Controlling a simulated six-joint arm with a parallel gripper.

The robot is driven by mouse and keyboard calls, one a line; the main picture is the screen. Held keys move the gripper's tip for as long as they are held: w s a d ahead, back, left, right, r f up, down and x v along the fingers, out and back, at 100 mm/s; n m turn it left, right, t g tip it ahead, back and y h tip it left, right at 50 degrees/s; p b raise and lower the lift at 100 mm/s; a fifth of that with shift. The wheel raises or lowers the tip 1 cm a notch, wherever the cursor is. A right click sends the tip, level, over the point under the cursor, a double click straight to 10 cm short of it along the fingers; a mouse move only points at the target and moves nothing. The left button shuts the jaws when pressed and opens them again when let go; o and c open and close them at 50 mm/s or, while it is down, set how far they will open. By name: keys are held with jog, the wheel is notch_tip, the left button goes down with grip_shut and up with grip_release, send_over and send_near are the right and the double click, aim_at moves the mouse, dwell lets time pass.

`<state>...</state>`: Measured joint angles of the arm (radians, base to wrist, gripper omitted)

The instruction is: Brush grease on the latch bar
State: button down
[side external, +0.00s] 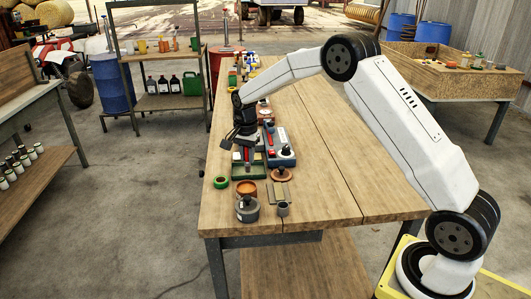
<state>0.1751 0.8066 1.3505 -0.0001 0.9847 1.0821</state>
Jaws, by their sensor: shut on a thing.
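My gripper (243,147), at the end of the white arm, points down over the left part of the wooden bench. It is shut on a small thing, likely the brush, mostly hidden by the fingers. Just below is a shallow green tray (238,174) with something reddish near it. An open orange-brown container (247,188) and a grey pot with a dark lid knob (247,210) stand nearer the front; I cannot tell which holds grease. A flat grey metal piece (279,195) lies to their right, possibly the latch bar. Contact between brush and anything is too small to see.
A blue tray (286,162), a copper-coloured disc with a knob (282,175), a grey cup (283,210) and a green ring (221,182) crowd around the gripper. More small items line the bench's far left edge. The bench's right side (320,150) is clear.

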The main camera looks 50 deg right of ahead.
jog(key=shift+w+f, duration=0.2)
jog(key=shift+w, duration=0.25)
jog(key=shift+f, duration=0.2)
jog(key=shift+f, duration=2.8)
jog(key=shift+f, duration=0.55)
jog(key=shift+r, duration=0.1)
jog(key=shift+r, duration=3.45)
jog(key=shift+a, duration=0.1)
